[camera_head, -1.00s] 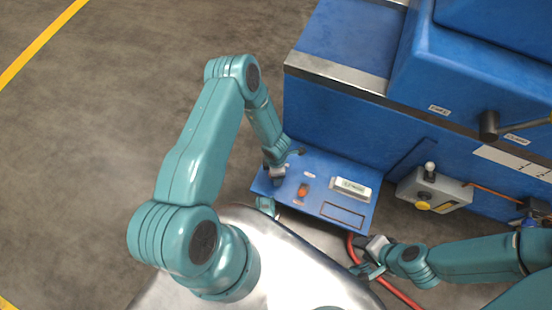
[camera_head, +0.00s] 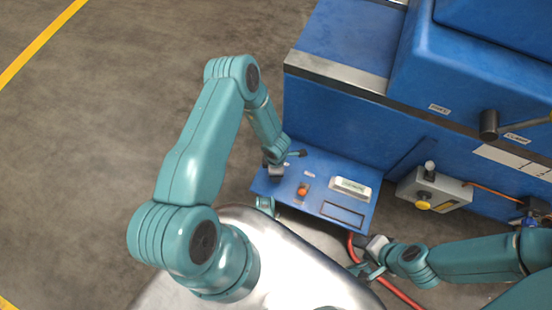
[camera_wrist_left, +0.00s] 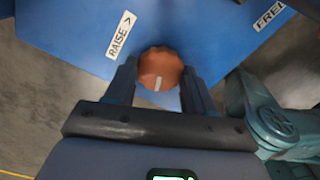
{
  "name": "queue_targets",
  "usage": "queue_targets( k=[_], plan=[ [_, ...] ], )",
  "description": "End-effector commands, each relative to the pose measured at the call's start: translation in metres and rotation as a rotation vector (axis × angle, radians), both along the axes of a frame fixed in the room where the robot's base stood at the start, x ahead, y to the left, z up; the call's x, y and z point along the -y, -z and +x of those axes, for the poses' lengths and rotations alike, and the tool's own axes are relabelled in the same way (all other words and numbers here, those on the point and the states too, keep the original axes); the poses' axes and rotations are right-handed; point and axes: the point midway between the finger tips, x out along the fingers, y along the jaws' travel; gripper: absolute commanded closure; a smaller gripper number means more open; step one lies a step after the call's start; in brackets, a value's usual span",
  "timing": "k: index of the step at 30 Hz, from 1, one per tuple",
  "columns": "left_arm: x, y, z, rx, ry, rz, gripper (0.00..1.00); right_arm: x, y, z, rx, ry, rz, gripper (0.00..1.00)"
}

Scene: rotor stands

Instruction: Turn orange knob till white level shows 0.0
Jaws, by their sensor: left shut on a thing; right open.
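The orange knob (camera_wrist_left: 160,66), with a white mark on its face, sits between the two fingers of my left gripper (camera_wrist_left: 160,84) in the left wrist view. The fingers are shut on it. In the head view my left gripper (camera_head: 275,173) is over the left part of the blue panel (camera_head: 285,190) and hides the knob. The white level (camera_head: 350,187) is a pale box with a small display on the panel's right side; its reading is too small to read. My right gripper (camera_head: 366,270) is open and empty, low beside the red hose.
A smaller orange control (camera_head: 302,189) sits on the panel. A "RAISE >" label (camera_wrist_left: 121,35) is left of the knob, a "FREE" label (camera_wrist_left: 270,15) at upper right. A grey box with a yellow button (camera_head: 424,203) stands at right. The red hose (camera_head: 401,294) passes below my right gripper.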

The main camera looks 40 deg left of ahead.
Motion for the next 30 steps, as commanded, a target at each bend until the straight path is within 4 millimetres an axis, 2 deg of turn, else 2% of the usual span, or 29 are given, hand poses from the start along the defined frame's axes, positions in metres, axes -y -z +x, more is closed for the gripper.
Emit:
queue_targets(
  k=[21, 30],
  plan=[
    [0.0001, -0.0002, -0.0005, 0.000, 0.634, -0.001, 0.77, 0.0002, 0.0008, 0.0002, 0.001, 0.001, 0.000, 0.57],
    [0.0001, -0.0003, -0.0004, -0.001, 0.828, 0.000, 0.77, 0.0003, 0.0011, 0.0003, 0.001, 0.001, 0.000, 0.57]
  ],
)
